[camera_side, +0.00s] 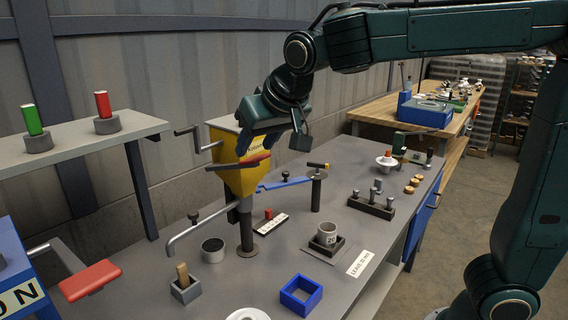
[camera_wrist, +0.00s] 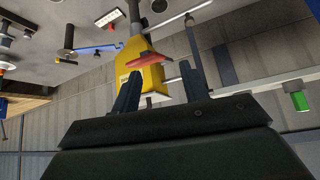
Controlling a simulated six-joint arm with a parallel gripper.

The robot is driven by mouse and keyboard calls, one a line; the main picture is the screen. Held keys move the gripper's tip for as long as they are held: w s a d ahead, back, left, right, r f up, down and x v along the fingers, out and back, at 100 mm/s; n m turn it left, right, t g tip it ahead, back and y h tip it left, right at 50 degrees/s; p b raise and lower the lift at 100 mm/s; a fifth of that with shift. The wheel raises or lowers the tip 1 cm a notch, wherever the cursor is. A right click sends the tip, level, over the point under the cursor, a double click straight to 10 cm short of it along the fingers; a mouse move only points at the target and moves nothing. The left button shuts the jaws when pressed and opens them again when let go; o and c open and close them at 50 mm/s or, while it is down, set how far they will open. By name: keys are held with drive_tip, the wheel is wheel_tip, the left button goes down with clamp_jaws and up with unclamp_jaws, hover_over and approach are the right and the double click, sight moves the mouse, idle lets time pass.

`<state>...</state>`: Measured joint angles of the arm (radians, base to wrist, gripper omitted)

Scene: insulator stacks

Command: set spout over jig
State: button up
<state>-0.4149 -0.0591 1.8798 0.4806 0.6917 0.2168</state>
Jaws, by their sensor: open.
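A yellow hopper (camera_side: 234,170) stands on a dark post at the left of the bench. A grey bent pipe with a black knob, apparently the spout (camera_side: 190,226), reaches left from the post, its end turned down near a dark cup. A black square holder, apparently the jig (camera_side: 340,248), sits on the bench to the right with a grey cup marked 20 in it. My gripper (camera_side: 272,146) is open and empty, high beside the hopper. In the wrist view my gripper (camera_wrist: 160,70) has the hopper's red handle (camera_wrist: 147,60) between its fingers in the picture; contact is unclear.
A blue square frame (camera_side: 301,295), a dark cup (camera_side: 213,250) and a small grey box (camera_side: 185,290) stand in front. A rack of pegs (camera_side: 372,206) is behind right.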

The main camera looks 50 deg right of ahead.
drive_tip(key=w+a+f+t+h, duration=0.1)
drive_tip(key=w+a+f, duration=0.2)
drive_tip(key=w+a, duration=0.4)
approach(193, 212)
drive_tip(key=shift+s+a+r+m, duration=0.15)
drive_tip(key=shift+s+a+r, duration=0.05)
drive_tip(key=shift+s+r, duration=0.4)
drive_tip(key=shift+s+a+r+m, duration=0.15)
drive_tip(key=shift+s+a+r, duration=0.05)
drive_tip(key=shift+s+r, duration=0.35)
drive_tip(key=shift+f, duration=0.1)
drive_tip(key=x, duration=1.3)
drive_tip(key=shift+w+d+f, duration=0.1)
drive_tip(key=shift+w+d, duration=0.05)
drive_tip(key=shift+w, duration=0.15)
clamp_jaws()
